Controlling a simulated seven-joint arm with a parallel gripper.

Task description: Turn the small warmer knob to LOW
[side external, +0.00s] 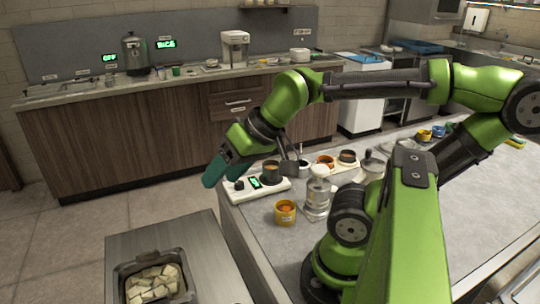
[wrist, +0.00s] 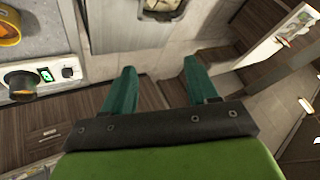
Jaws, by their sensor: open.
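The small warmer (side external: 243,196) is a white slab near the counter's left edge in the side view. It carries a green-lit display (side external: 254,182), a dark knob (side external: 239,185) and a dark pot (side external: 271,171). The display text is too small to read. In the wrist view the warmer's knob (wrist: 68,72), display (wrist: 46,75) and pot (wrist: 20,84) show at far left. My gripper (side external: 213,174) has teal fingers and hangs beside the knob, past the counter edge. In the wrist view my gripper (wrist: 159,67) is open and empty, apart from the knob, with floor visible between the fingers.
Another white warmer with cups (side external: 337,163) is behind. A metal cart with a tray of pale cubes (side external: 151,284) stands at front left. Floor lies between cart and cabinets.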

